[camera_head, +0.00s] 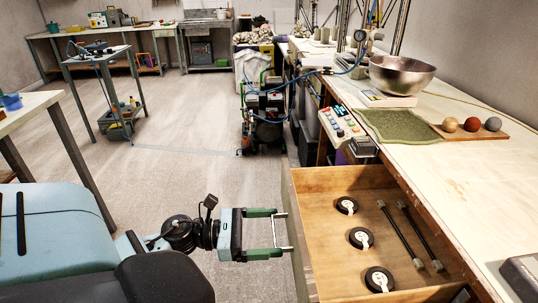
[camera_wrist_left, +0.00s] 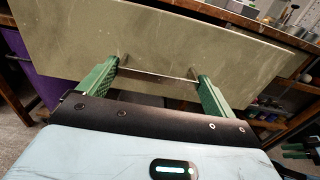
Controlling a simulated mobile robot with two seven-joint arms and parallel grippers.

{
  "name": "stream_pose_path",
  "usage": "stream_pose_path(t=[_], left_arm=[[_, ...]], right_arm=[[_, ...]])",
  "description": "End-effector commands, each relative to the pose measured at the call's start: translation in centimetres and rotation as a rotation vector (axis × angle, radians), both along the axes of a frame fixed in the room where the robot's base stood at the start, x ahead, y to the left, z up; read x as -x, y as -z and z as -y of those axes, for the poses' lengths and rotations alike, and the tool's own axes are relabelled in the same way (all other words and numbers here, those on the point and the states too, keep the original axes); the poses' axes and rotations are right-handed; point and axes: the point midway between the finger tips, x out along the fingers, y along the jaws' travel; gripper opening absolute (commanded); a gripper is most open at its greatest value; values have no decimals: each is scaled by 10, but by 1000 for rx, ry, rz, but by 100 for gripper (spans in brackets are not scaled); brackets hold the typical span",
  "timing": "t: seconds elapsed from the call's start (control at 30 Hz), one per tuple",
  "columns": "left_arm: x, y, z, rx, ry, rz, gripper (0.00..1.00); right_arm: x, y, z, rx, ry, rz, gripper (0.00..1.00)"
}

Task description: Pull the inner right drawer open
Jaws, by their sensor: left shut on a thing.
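The wooden drawer (camera_head: 330,190) stands pulled out from under the workbench on the right in the head view. Inside lie several round black-and-white discs (camera_head: 361,238) and two dark rods (camera_head: 400,230). My left gripper (camera_head: 284,231) is at the drawer's front, shut on its thin metal bar handle (camera_head: 281,215). In the left wrist view the drawer's pale front panel (camera_wrist_left: 160,40) fills the upper middle, with the handle (camera_wrist_left: 158,76) between the green fingers of my left gripper (camera_wrist_left: 158,80).
On the workbench (camera_head: 450,180) are a metal bowl (camera_head: 402,74), a green mat (camera_head: 398,125), a wooden board with three balls (camera_head: 472,131) and a control box (camera_head: 341,125). A machine with hoses (camera_head: 265,110) stands on the floor beyond the drawer. Open floor (camera_head: 190,155) lies left of the drawer.

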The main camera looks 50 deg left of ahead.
Motion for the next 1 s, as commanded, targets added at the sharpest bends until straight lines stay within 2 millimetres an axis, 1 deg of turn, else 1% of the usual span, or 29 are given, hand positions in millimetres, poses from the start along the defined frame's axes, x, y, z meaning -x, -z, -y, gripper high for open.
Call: stream_pose_path(t=[0.13,0.17,0.2,0.23,0.43,0.53,0.67,0.9,1.0], left_arm=[[0,-1,0,1,1,1,50],[0,-1,0,1,1,1,93],[0,0,0,0,1,0,99],[0,0,0,0,1,0,100],[0,0,0,0,0,0,100],[4,1,-4,0,-2,-1,100],[18,2,-13,1,-2,-4,100],[47,1,-36,0,-1,-3,100],[55,1,-43,1,0,-2,100]], right_arm=[[-1,0,0,0,0,1,36],[-1,0,0,0,0,2,36],[-1,0,0,0,0,2,36],[-1,0,0,0,0,2,36],[-1,0,0,0,1,4,36],[-1,1,0,0,2,3,36],[0,4,0,-1,3,0,36],[-1,8,-1,-1,4,-3,36],[-2,9,-1,0,4,0,36]])
